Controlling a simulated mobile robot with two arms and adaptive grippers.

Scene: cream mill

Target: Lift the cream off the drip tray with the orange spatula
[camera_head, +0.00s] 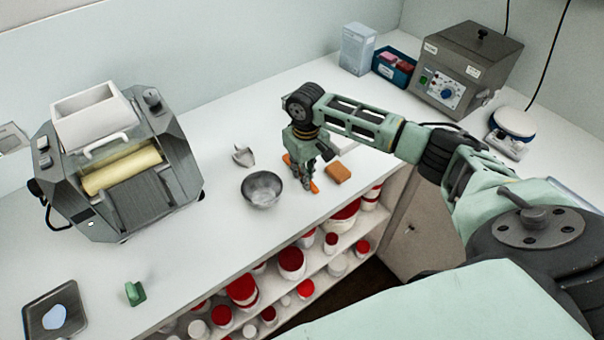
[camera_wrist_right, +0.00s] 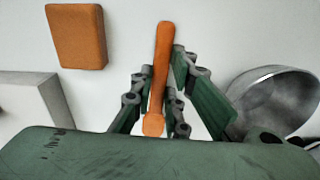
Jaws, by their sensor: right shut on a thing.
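The orange spatula (camera_head: 314,187) is at the middle of the counter, beside a metal bowl. My right gripper (camera_head: 307,186) points down over it. In the right wrist view, my right gripper's fingers (camera_wrist_right: 161,66) are shut around the orange spatula (camera_wrist_right: 161,50), and part of its length sticks out past them. Whether it still touches the counter is hard to tell. A dark tray (camera_head: 77,322), which looks like the drip tray, lies at the lower left, with a pale bluish patch of cream (camera_head: 54,317) on it. My left gripper is not in view.
The metal bowl (camera_head: 262,190) and a small grey scoop (camera_head: 243,157) are left of my right gripper. A brown block (camera_head: 337,173) is right of it. The mill (camera_head: 110,165) stands at left. A green block (camera_head: 135,293) sits near the tray. Shelves of jars (camera_head: 291,262) lie below the counter edge.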

